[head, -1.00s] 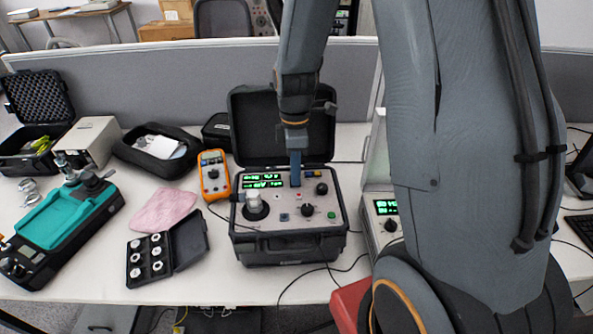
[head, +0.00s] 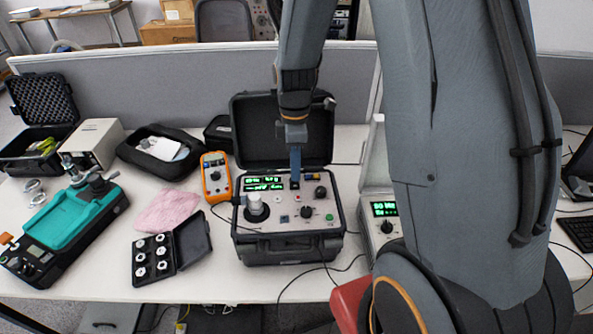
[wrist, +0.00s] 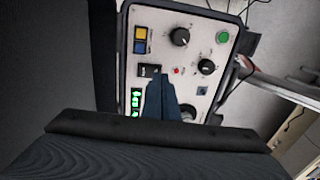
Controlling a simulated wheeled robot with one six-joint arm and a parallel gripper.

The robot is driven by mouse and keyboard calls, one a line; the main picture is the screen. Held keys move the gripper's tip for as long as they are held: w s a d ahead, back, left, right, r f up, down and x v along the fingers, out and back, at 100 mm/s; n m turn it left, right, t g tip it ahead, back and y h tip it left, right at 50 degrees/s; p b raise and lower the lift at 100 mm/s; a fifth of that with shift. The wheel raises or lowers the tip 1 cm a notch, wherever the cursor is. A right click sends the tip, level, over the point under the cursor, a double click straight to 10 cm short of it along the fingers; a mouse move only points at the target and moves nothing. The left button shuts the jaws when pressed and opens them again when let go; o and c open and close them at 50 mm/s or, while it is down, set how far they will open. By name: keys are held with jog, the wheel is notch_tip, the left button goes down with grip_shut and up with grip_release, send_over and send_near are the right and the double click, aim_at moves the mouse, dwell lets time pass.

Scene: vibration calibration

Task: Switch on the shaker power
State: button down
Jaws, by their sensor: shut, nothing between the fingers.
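The shaker is a control unit in an open black case (head: 328,251) on the table, with knobs, buttons and two lit green displays (head: 264,183) on its panel (head: 287,222). A silver cylinder (head: 255,201) stands on a round black mount at the panel's left. My gripper (head: 295,180) is shut and empty, pointing down at the panel's upper middle. A black rocker switch (wrist: 149,70) lies just beyond its fingertips (wrist: 158,80) in the wrist view. I cannot tell whether they touch it. The fingers partly cover a green display (wrist: 136,101).
An orange multimeter (head: 215,178) and an open box of round weights (head: 153,258) stand left of the case. A second instrument with a green display (head: 384,209) stands close on the right. Thin cables cross the table in front. The case lid (head: 250,125) stands up behind.

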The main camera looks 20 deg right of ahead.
aim_at(295, 191)
notch_tip(295, 191, up, 11)
jog(key=s+b, duration=0.2)
jog(key=b, duration=0.1)
jog(key=s+f+m+b, duration=0.1)
jog(key=s+f+m, duration=0.1)
jog(key=m, duration=0.2)
jog(key=s+f+m+t+b, duration=0.1)
jog(key=s+f+m, duration=0.1)
jog(key=f+m, duration=0.1)
jog(key=s+f+m+t+b, duration=0.1)
jog(key=s+f+m, duration=0.1)
jog(key=m, duration=0.3)
jog(key=shift+s+a+f+m+b, duration=0.35)
jog(key=shift+f+m+b, duration=0.05)
jog(key=shift+s+f+m+t, duration=0.4)
jog(key=shift+s+f+m, duration=0.15)
jog(key=shift+m, duration=0.55)
jog(key=shift+r, duration=0.1)
